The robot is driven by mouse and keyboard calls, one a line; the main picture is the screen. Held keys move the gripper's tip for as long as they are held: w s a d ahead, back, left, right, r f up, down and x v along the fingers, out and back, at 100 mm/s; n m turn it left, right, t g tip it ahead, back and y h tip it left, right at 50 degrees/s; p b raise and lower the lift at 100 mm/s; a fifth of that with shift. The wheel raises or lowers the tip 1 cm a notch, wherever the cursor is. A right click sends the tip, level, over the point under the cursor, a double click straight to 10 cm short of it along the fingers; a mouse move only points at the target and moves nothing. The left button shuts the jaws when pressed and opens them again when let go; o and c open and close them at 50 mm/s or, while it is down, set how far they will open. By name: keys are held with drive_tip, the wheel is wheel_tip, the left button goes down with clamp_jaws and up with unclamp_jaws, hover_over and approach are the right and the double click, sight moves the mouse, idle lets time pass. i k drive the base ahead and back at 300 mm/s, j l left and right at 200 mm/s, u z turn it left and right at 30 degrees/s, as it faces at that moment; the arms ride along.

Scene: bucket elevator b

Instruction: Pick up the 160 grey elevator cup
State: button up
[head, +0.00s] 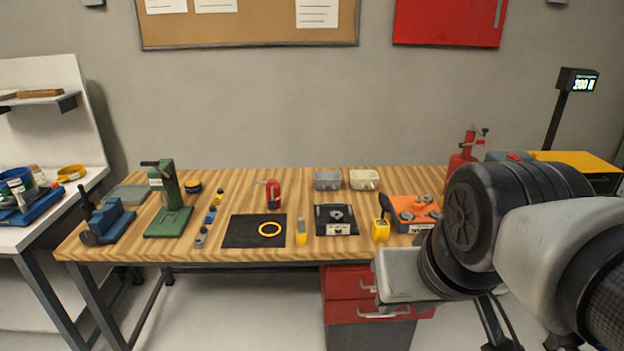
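A grey elevator cup (327,180) stands on the wooden bench toward the back, right of the middle. A cream cup (364,180) of similar shape stands close to its right, with a small gap. Any size marking on the grey cup is too small to read. My arm reaches in from the right, in front of the bench's right end and well apart from the grey cup. Dark parts below my wrist may belong to my gripper, but its fingertips cannot be made out. I cannot tell whether it is open or shut.
The bench (345,250) also carries a green press (168,205), a blue vise (106,222), a red bottle (272,194), a black mat (243,232), a black fixture (336,219) in front of the cups, a yellow tool (381,230) and an orange plate (425,206). Red drawers (348,283) stand below.

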sight(325, 181)
drive_tip(key=i+l, duration=0.2)
drive_tip(key=i, duration=0.25)
drive_tip(key=i+l, duration=0.2)
drive_tip(key=i, duration=0.25)
drive_tip(key=l, duration=0.45)
